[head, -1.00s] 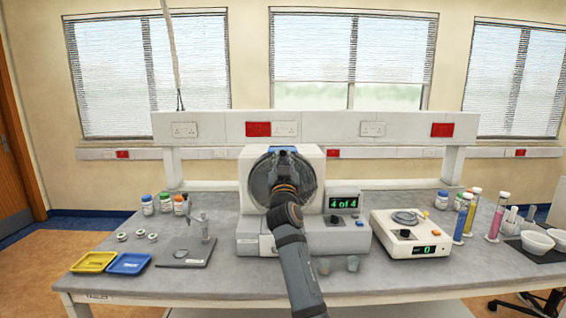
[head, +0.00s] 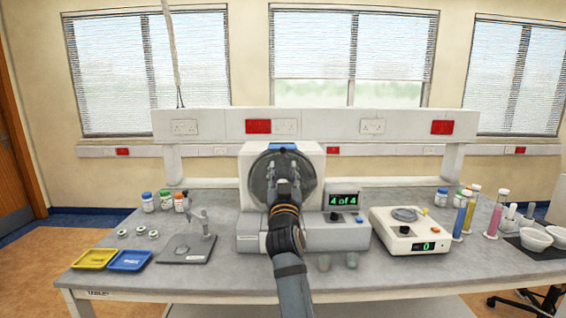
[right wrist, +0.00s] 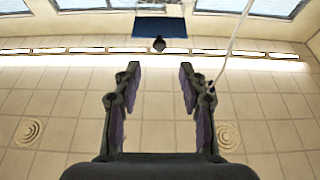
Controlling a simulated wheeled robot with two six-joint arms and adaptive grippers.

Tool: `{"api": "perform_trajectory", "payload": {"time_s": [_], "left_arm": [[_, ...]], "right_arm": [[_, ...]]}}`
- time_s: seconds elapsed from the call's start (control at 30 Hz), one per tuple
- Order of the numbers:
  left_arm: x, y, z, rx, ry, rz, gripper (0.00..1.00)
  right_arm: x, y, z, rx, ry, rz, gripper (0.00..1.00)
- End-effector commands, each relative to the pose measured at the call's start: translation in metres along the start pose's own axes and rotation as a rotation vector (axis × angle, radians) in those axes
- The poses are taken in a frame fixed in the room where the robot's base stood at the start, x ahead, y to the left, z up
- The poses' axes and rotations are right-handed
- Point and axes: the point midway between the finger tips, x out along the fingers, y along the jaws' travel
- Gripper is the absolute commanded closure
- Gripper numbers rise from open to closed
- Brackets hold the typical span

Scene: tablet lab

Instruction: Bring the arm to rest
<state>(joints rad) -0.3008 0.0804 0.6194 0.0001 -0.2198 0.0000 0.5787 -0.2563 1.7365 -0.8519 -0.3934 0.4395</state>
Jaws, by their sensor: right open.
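My right gripper (head: 284,165) is raised in front of the round drum of a white bench machine (head: 247,170), and its arm hides part of the drum and base. In the right wrist view the gripper (right wrist: 159,72) points up toward the ceiling. Its two fingers are wide apart with nothing between them. The machine's display (head: 343,201) reads "4 of 4". My left gripper is not in view.
A balance (head: 410,248) reading 0 stands right of the machine. Blue (head: 130,261) and yellow (head: 94,258) trays and a small stand (head: 187,250) are at left. Cylinders (head: 497,213) and mortars (head: 535,239) are at right.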

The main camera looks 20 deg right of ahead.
Motion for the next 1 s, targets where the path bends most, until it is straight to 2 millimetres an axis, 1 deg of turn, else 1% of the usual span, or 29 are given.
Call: {"api": "perform_trajectory", "payload": {"time_s": [0.1, 0.37, 0.43, 0.47, 0.53, 0.57, 0.6, 0.67, 0.7, 0.77, 0.8, 0.87, 0.9, 0.97, 1.0], "left_arm": [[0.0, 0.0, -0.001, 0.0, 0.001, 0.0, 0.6], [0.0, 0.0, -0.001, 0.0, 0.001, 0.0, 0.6], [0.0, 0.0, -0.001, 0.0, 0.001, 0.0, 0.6], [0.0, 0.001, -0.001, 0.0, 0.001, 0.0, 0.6], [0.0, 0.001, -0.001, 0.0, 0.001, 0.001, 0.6], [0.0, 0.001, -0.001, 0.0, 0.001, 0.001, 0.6], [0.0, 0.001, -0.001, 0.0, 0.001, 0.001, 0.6], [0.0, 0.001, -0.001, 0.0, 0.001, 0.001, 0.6], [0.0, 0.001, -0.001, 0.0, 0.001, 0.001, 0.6], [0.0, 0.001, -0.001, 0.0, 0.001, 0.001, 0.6], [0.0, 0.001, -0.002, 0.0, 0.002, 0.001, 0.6], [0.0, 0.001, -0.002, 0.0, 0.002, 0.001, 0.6], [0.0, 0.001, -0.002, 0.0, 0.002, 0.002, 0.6], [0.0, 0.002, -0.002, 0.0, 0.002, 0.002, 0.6], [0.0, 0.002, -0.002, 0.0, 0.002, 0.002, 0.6]], "right_arm": [[-0.006, 0.0, 0.0, 0.0, 0.0, 0.001, 0.58], [-0.007, 0.001, 0.002, -0.001, -0.004, 0.001, 0.58], [-0.011, 0.006, 0.014, -0.003, -0.034, 0.008, 0.58], [-0.016, 0.011, 0.024, -0.007, -0.059, 0.015, 0.58], [-0.033, 0.027, 0.059, -0.016, -0.151, 0.033, 0.58], [-0.044, 0.035, 0.078, -0.022, -0.204, 0.041, 0.58], [-0.062, 0.048, 0.105, -0.03, -0.284, 0.051, 0.58], [-0.094, 0.065, 0.145, -0.045, -0.414, 0.06, 0.58], [-0.118, 0.076, 0.17, -0.058, -0.501, 0.061, 0.58], [-0.158, 0.091, 0.203, -0.077, -0.634, 0.054, 0.58], [-0.186, 0.099, 0.222, -0.091, -0.724, 0.043, 0.58], [-0.231, 0.11, 0.246, -0.114, -0.857, 0.019, 0.58], [-0.258, 0.115, 0.258, -0.128, -0.938, 0.0, 0.58], [-0.297, 0.121, 0.271, -0.148, -1.046, -0.031, 0.58], [-0.319, 0.124, 0.277, -0.159, -1.108, -0.053, 0.58]]}}
